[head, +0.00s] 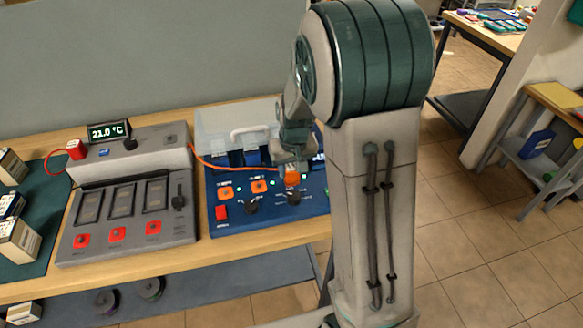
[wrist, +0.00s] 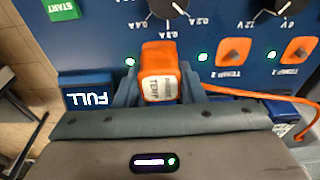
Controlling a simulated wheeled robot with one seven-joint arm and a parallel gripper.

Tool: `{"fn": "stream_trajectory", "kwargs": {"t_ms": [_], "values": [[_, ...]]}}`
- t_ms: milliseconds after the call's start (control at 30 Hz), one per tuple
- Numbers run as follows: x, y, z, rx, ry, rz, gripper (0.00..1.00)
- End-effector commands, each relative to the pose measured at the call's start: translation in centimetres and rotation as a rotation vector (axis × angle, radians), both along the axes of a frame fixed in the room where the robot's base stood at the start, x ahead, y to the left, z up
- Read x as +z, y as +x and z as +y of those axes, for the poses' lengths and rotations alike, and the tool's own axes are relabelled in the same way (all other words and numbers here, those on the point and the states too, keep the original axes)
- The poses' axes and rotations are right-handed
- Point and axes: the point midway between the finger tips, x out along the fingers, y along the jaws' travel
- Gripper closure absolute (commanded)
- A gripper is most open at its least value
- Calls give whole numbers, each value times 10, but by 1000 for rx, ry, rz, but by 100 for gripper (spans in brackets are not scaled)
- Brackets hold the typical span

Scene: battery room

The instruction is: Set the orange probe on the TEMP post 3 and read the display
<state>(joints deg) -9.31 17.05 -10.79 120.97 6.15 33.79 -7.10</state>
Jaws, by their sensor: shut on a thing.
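My gripper (head: 291,172) is over the blue panel (head: 240,215), shut on the orange probe (head: 292,179). In the wrist view my gripper's fingers (wrist: 160,92) hold the sides of the probe (wrist: 158,60), which carries a white label. The probe is in line with two orange TEMP posts (wrist: 234,51) (wrist: 297,50). It covers the spot at the end of that row, so I cannot tell whether it is seated on a post. An orange cable runs from it to the grey unit (head: 140,150). The display (head: 108,132) on that unit reads 21.0 °C.
A charger with three slots (head: 125,225) stands left of the panel. Boxes (head: 18,240) lie on a green mat at far left.

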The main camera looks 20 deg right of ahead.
Motion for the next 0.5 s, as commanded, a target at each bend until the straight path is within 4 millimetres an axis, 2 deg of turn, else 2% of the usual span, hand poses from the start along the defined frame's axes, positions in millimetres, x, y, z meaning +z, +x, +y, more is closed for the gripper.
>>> {"fn": "stream_trajectory", "kwargs": {"t_ms": [500], "values": [[-6, 0, 0, 0, 0, 0, 91]]}}
